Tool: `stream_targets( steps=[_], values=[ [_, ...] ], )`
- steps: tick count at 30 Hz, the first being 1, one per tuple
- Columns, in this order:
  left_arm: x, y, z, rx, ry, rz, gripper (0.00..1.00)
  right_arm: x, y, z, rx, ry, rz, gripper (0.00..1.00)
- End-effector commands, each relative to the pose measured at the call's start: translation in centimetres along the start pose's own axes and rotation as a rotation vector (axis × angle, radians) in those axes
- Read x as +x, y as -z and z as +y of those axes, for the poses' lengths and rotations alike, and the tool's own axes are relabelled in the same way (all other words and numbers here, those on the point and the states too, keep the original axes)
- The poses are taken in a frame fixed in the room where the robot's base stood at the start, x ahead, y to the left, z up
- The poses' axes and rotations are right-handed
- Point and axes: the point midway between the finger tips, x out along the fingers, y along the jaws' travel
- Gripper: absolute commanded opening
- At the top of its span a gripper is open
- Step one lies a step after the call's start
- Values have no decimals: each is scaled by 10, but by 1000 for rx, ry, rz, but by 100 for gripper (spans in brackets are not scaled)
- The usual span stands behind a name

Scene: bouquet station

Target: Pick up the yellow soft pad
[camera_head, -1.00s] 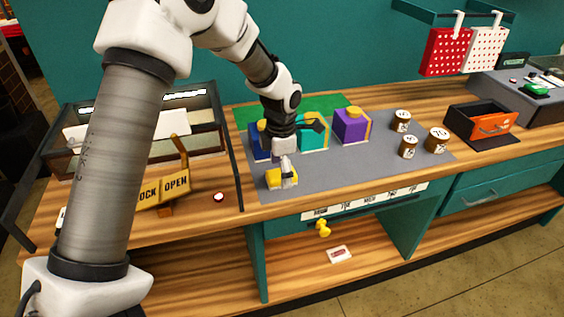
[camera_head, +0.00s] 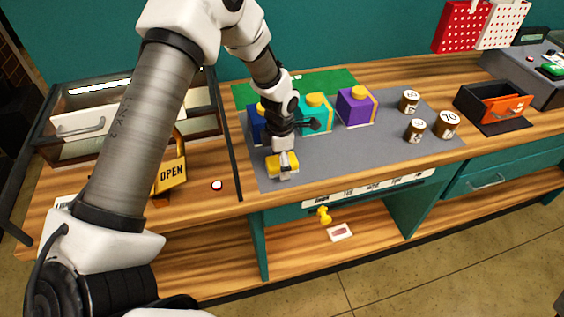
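The yellow soft pad (camera_head: 273,168) lies on the front left part of the grey mat (camera_head: 362,158). My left gripper (camera_head: 284,173) points down over the pad, with its fingers at the pad and hiding part of it. I cannot tell whether the fingers are open or shut on it. My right gripper is not in view.
Blue, teal (camera_head: 317,117) and purple (camera_head: 355,107) boxes stand behind the pad. Several brown jars with numbered lids (camera_head: 415,130) stand to the right, then a black bin with an orange front (camera_head: 497,107).

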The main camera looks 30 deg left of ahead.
Motion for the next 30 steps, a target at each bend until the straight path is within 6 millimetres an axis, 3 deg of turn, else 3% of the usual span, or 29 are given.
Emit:
stream_targets(
  steps=[1, 5, 17, 27, 30],
  values=[
    [0, 0, 0, 0, 0, 0, 68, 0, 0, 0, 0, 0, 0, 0],
    [0, 0, 0, 0, 1, 0, 22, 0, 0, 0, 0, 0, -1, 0],
    [-6, 0, 0, 0, 0, 0, 21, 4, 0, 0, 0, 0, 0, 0],
    [-81, -1, 1, -2, -2, -3, 21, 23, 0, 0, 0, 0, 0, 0],
    [-95, 0, 0, -1, -1, -1, 21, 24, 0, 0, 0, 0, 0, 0]
  ],
)
